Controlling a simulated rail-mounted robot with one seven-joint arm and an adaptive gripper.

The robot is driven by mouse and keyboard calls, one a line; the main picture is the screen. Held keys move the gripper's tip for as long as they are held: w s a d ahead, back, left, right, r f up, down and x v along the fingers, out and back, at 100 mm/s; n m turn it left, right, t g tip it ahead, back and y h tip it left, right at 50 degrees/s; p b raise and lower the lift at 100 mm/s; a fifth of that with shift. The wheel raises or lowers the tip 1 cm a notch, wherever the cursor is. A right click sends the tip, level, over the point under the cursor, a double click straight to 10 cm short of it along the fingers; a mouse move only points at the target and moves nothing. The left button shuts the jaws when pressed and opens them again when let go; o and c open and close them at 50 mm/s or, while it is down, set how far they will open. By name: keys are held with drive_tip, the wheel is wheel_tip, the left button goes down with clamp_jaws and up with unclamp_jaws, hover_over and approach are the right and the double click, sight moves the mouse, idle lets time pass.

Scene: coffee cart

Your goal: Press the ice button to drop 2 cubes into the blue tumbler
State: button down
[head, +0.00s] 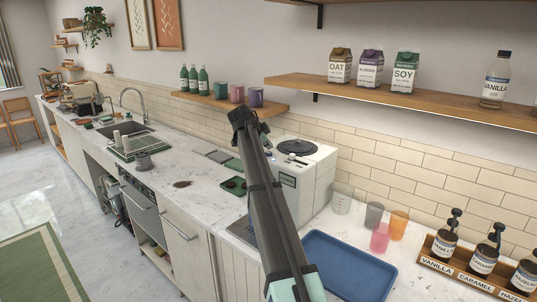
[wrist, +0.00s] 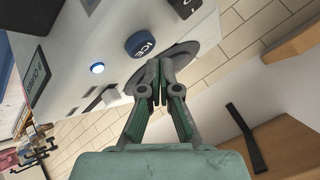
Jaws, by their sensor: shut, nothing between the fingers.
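The white ice machine (head: 318,176) stands on the counter, partly hidden behind my arm in the head view. In the wrist view its round blue button marked ICE (wrist: 140,43) shows on the machine's face, beside a small lit blue light (wrist: 97,68). A dark display (wrist: 38,75) reads something like "CUBES"; its number is hard to read. My gripper (wrist: 160,72) is shut and empty, its tips just below and right of the button in the picture. The gripper also shows above the machine in the head view (head: 241,113). I cannot make out the blue tumbler; my arm may hide it.
Clear (head: 341,204), grey (head: 374,216), orange (head: 398,224) and pink (head: 380,238) cups stand right of the machine, behind a blue tray (head: 348,268). A wooden shelf (head: 272,106) with mugs is close behind my gripper. Syrup bottles (head: 445,245) stand at far right.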

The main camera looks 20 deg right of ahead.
sight(268, 153)
drive_tip(key=shift+f, duration=0.15)
idle(0.4)
drive_tip(key=shift+f+b, duration=0.3)
drive_tip(key=shift+b, duration=0.2)
drive_tip(key=shift+f+b, duration=0.4)
drive_tip(key=shift+f, duration=0.1)
idle(0.7)
idle(0.3)
drive_tip(key=shift+r, duration=0.95)
drive_tip(key=shift+r, duration=0.1)
drive_tip(key=shift+r+p, duration=0.55)
drive_tip(key=shift+r, duration=1.85)
